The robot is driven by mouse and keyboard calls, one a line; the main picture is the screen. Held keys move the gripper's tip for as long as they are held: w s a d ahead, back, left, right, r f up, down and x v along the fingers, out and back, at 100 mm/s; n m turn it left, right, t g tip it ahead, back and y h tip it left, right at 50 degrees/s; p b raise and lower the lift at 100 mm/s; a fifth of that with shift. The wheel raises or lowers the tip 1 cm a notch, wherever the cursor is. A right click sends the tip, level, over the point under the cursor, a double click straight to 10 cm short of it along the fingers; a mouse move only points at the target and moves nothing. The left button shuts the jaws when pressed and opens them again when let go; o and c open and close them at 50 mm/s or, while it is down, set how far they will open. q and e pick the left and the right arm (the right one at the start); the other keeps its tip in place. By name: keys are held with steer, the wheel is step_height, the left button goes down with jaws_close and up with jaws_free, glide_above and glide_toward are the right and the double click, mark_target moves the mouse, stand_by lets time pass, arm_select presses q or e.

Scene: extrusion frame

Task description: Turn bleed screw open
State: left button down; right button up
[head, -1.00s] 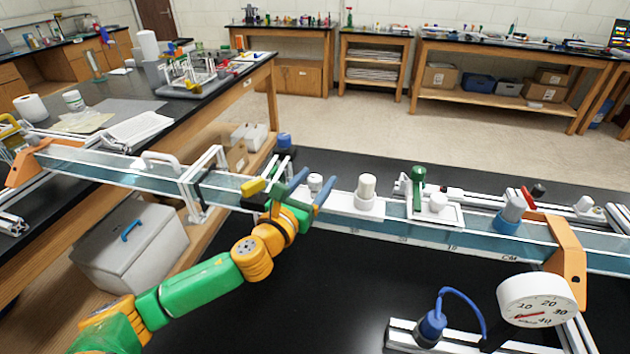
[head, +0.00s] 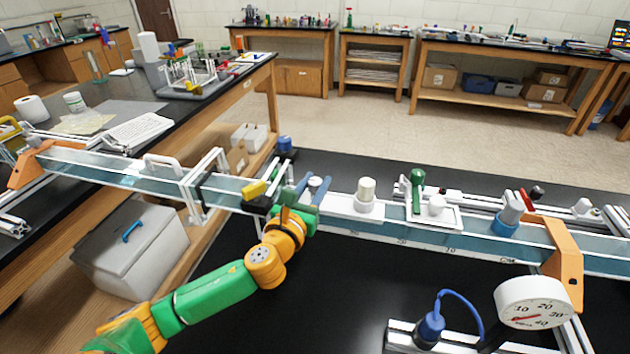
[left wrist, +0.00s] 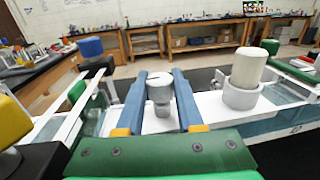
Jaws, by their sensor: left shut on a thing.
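The bleed screw (left wrist: 159,84) is a small grey-white knob with a dark line across its top, standing upright on a white plate. In the head view the bleed screw (head: 318,182) shows at the middle of the long rail, partly hidden by my fingers. My left gripper (head: 314,187) has its two blue fingers around the screw, one on each side, shut on it. In the left wrist view the left gripper (left wrist: 160,92) frames the knob between its fingers. My right gripper is not in view.
Right of the screw stands a white cylinder (head: 367,189) in a round base, close to my finger. A green lever (head: 417,190) is further right. A yellow block (head: 254,190) sits just left of the gripper. A dial gauge (head: 533,302) stands at the front right.

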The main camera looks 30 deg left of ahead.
arm_select(q)
steer(key=n+y+p, duration=0.1)
steer(key=y, duration=0.1)
steer(key=n+y, duration=0.1)
steer(key=y, duration=0.1)
steer(key=shift+d+r+n+g+p, duration=0.1)
steer(key=shift+r+n+g+p, duration=0.1)
steer(key=shift+n+g+p, duration=0.15)
steer(key=n+g+y, duration=0.2)
steer(key=y, duration=0.1)
steer(key=shift+f+n+y+p, duration=0.1)
steer(key=shift+n+y+p, duration=0.25)
steer(key=shift+y, duration=0.05)
steer(key=n+g+y, duration=0.2)
steer(key=y, duration=0.1)
steer(key=shift+f+g+b, duration=0.1)
steer(key=shift+g+b, duration=0.15)
steer(key=shift+b, duration=0.05)
steer(key=shift+n+g+y+b, duration=0.7)
steer(key=shift+n+g+y, duration=0.3)
steer(key=shift+n+g, duration=0.35)
steer(key=shift+n+g+y, duration=0.25)
steer(key=shift+g+y, duration=0.05)
steer(key=shift+g, duration=0.15)
steer(key=c, duration=0.5)
jaws_free()
steer(key=shift+c, duration=0.2)
